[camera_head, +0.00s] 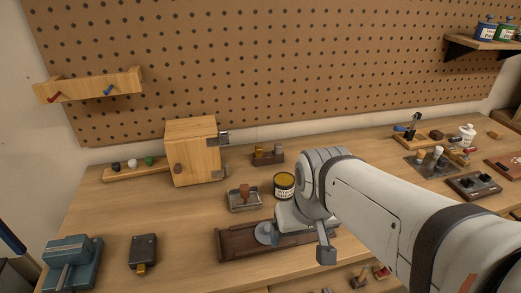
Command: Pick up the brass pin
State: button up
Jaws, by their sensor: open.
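My gripper (325,254) hangs at the end of my white arm, over the right part of a dark wooden tray. Only part of it shows, and my wrist hides much of the area around it. I see nothing held in it. I cannot tell for sure which thing is the brass pin. A brass-coloured piece (140,270) sticks out of the front of a dark block (143,247) at the lower left, well away from my gripper. Small brass-coloured pieces (259,150) also stand in a dark holder (268,161) near the pegboard.
The dark tray (233,246) lies mid-bench. Behind it stand a metal dish (244,205), a yellow-labelled tin (284,185) and a wooden box (193,152). A blue-grey vise-like tool (72,262) is at the lower left. Several small items crowd the right. Bench left of the tray is partly clear.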

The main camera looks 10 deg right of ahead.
aim_at(258, 149)
jog(key=z, duration=0.1)
jog(key=k, duration=0.5)
jog(key=u, duration=0.75)
jog(key=i, duration=0.85)
jog(key=z, duration=0.05)
